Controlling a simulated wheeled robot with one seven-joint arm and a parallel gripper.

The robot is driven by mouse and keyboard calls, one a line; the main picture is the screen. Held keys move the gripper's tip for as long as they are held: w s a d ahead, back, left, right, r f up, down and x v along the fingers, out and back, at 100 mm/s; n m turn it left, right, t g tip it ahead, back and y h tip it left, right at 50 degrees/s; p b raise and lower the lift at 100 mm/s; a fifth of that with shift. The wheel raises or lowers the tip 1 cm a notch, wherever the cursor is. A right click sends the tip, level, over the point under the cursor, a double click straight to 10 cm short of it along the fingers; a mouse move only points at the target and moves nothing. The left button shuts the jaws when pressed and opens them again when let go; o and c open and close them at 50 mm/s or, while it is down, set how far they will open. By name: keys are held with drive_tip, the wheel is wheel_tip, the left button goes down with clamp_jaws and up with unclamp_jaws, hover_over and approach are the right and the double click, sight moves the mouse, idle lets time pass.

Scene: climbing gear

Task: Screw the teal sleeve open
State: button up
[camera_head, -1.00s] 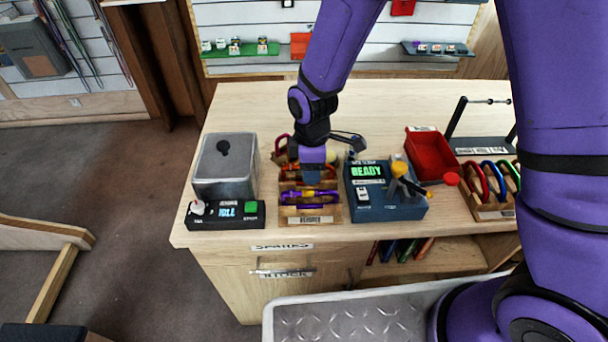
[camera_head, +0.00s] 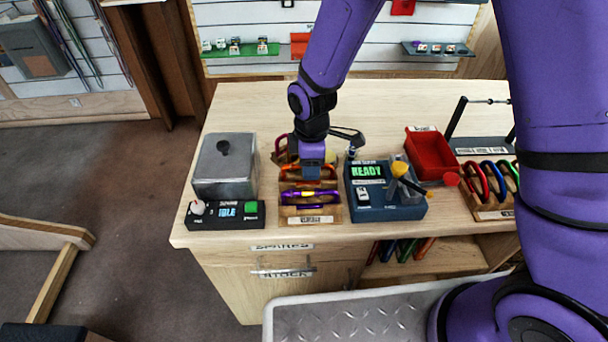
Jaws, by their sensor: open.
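No teal sleeve can be made out in the head view. A wooden rack (camera_head: 325,216) holds several carabiners. A purple carabiner (camera_head: 290,197) with a yellow part lies across its front, and an orange one (camera_head: 330,183) lies behind it. My gripper (camera_head: 311,160) points down over the back part of this rack. It is open, but its fingertips and whatever is between them are hard to see. A red carabiner (camera_head: 281,143) shows at the rack's back left, partly hidden by my gripper.
A blue device (camera_head: 366,214) reading READY stands right of the rack. A black box (camera_head: 227,221) reading IDLE and a grey lidded container (camera_head: 225,185) stand left. A red bin (camera_head: 432,168) and a second carabiner rack (camera_head: 495,213) are farther right. The table's back is clear.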

drive_tip(key=shift+w, duration=0.55)
drive_tip(key=shift+r, duration=1.45)
drive_tip(key=shift+s, duration=1.15)
drive_tip(key=shift+f, duration=0.1)
